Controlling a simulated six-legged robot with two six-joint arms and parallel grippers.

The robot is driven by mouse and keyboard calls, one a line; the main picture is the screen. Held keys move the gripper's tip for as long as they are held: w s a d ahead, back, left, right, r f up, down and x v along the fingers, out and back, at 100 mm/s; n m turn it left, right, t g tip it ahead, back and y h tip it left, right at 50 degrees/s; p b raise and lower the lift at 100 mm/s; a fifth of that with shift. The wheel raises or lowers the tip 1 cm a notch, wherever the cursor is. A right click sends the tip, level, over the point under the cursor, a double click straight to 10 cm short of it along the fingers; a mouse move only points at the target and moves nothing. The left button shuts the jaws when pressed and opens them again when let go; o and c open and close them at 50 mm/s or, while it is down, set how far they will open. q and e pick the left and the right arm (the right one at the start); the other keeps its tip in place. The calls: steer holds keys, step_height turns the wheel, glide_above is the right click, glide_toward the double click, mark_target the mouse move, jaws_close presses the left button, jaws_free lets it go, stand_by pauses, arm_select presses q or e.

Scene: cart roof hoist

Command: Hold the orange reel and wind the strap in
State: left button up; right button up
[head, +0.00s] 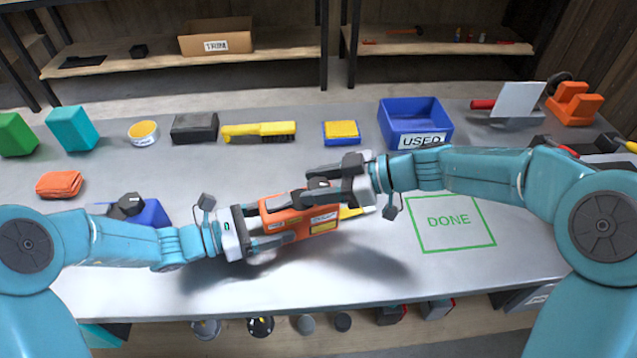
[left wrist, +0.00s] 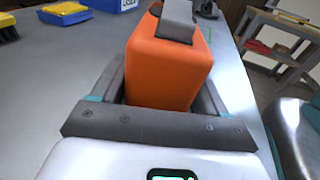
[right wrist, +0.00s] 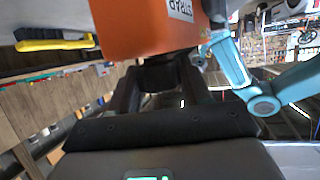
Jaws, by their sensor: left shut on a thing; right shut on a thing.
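The orange reel (head: 298,224) is a boxy orange case with labels, held a little above the middle of the table in the head view. My left gripper (head: 268,225) is shut on its left end; the left wrist view shows the orange case (left wrist: 168,68) between the fingers. My right gripper (head: 320,190) is shut at the reel's top side. In the right wrist view a dark part lies between its fingers, against the orange case (right wrist: 145,28); its shape is mostly hidden. A short yellow piece (head: 350,212), perhaps the strap, shows at the reel's right end.
A green DONE outline (head: 450,221) lies empty at right. A blue USED bin (head: 415,124), a yellow brush (head: 258,131), a sponge (head: 342,132) and a dark box (head: 194,127) stand along the back. An orange cloth (head: 59,184) and a blue container (head: 150,211) are at left.

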steer(key=m+t+h, duration=0.1)
steer(key=m+t, duration=0.2)
steer(key=m+t+h, duration=0.2)
steer(key=t, duration=0.1)
steer(key=shift+s+a+m, duration=0.1)
steer(key=shift+m, duration=0.3)
steer(key=shift+m+t+h, duration=0.5)
steer(key=shift+m+h, duration=0.3)
steer(key=shift+f, duration=0.1)
steer(key=o, duration=1)
steer(key=v, duration=1.2)
steer(key=shift+f, duration=0.1)
